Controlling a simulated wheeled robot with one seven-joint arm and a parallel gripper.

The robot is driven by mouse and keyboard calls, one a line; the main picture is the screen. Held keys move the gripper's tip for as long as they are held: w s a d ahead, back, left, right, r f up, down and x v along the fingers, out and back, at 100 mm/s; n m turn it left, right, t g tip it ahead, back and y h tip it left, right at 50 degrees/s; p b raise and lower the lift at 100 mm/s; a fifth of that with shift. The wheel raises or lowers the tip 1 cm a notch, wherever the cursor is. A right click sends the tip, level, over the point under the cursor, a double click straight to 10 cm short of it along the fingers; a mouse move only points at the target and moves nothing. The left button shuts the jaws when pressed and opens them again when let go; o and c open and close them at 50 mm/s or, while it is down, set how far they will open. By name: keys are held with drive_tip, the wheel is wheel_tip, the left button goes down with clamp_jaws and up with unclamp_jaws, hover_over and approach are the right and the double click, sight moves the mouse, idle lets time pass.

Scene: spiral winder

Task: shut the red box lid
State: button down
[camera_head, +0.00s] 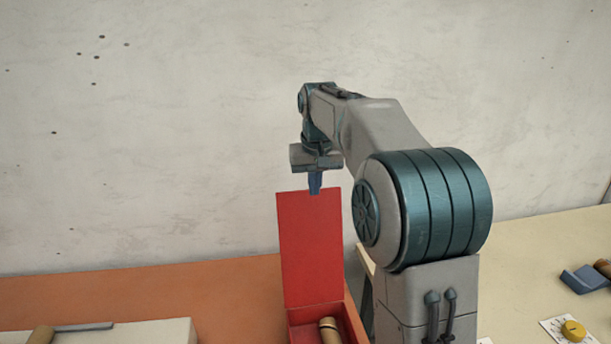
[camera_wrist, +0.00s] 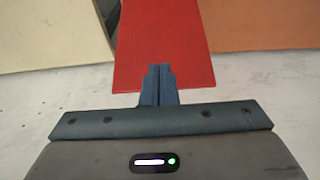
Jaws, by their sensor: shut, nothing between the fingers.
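The red box (camera_head: 294,318) stands at the bottom middle of the head view, with a wooden cylinder (camera_head: 329,330) inside it. Its red lid (camera_head: 309,248) stands open, nearly upright, at the back of the box. My gripper (camera_head: 315,190) is shut and empty, pointing down at the lid's top edge. In the wrist view, my gripper (camera_wrist: 157,70) has its blue fingers together and overlaps the edge of the red lid (camera_wrist: 163,40). I cannot tell whether the fingers touch the lid. The box itself is partly cut off by the lower picture edge.
An orange table surface (camera_head: 130,290) lies to the left, with a pale block (camera_head: 120,334) and a handled tool (camera_head: 80,327) on it. A blue object (camera_head: 584,279) and a yellow knob (camera_head: 573,330) are at the far right. A wall (camera_head: 150,150) rises behind.

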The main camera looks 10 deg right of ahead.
drive_tip(key=w+r+p, duration=0.3)
drive_tip(key=w+p, duration=0.2)
drive_tip(key=w, duration=0.8)
drive_tip(key=w+x, duration=0.1)
drive_tip(key=x, duration=1)
drive_tip(key=s, duration=0.4)
drive_tip(key=shift+d+r, duration=0.2)
drive_tip(key=shift+r, duration=0.15)
drive_tip(key=shift+s+d+b, duration=0.1)
drive_tip(key=shift+s+b, duration=0.05)
drive_tip(key=shift+b, duration=0.25)
